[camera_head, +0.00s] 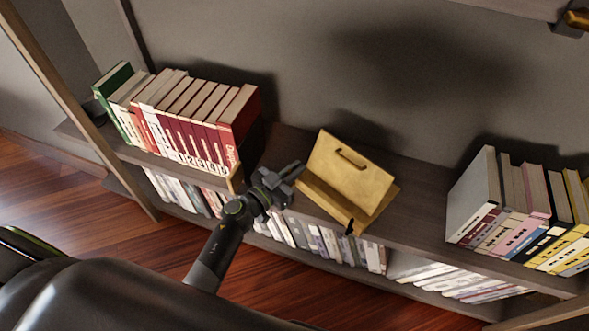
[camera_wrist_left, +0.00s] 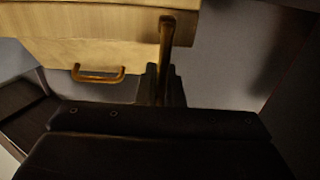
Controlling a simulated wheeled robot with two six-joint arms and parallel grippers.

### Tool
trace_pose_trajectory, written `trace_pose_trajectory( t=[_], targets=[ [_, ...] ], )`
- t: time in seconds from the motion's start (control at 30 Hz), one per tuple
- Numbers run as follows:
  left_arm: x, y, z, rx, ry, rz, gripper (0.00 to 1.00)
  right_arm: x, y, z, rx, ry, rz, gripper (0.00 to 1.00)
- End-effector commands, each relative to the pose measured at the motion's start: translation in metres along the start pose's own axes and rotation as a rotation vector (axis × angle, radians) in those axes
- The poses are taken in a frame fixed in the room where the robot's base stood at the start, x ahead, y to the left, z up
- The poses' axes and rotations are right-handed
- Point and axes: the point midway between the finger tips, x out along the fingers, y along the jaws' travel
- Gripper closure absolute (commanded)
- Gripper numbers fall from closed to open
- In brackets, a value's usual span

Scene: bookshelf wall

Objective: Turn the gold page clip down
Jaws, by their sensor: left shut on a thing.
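A gold-coloured book stand (camera_head: 350,172) sits on the middle shelf, its back board leaning and a front ledge below it. A U-shaped gold handle (camera_head: 351,157) is on the board; it also shows in the left wrist view (camera_wrist_left: 98,74). My left gripper (camera_head: 295,172) is at the stand's left side. In the left wrist view, the gold page clip (camera_wrist_left: 166,38) is a rod running from the stand down between the dark fingers of my left gripper (camera_wrist_left: 161,86), which are shut on it. The clip's lower end is hidden. My right gripper is out of view.
Red and white books (camera_head: 190,125) stand to the left of the gripper. More books (camera_head: 525,215) stand at the shelf's right end. A lower row of books (camera_head: 315,240) lies beneath. The shelf (camera_head: 425,215) is bare right of the stand.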

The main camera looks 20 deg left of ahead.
Motion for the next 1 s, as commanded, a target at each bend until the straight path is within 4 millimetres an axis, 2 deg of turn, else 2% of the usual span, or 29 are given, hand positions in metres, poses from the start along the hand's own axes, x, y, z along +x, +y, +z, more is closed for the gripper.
trace_pose_trajectory(
  t=[0.37, 1.0],
  targets=[
    [0.0, 0.005, -0.001, 0.077, 0.0, 0.0, 1.0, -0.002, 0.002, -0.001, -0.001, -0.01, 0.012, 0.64],
    [0.0, 0.027, 0.007, 0.512, -0.001, 0.0, 1.0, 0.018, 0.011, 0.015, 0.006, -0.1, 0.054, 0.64]
  ],
)
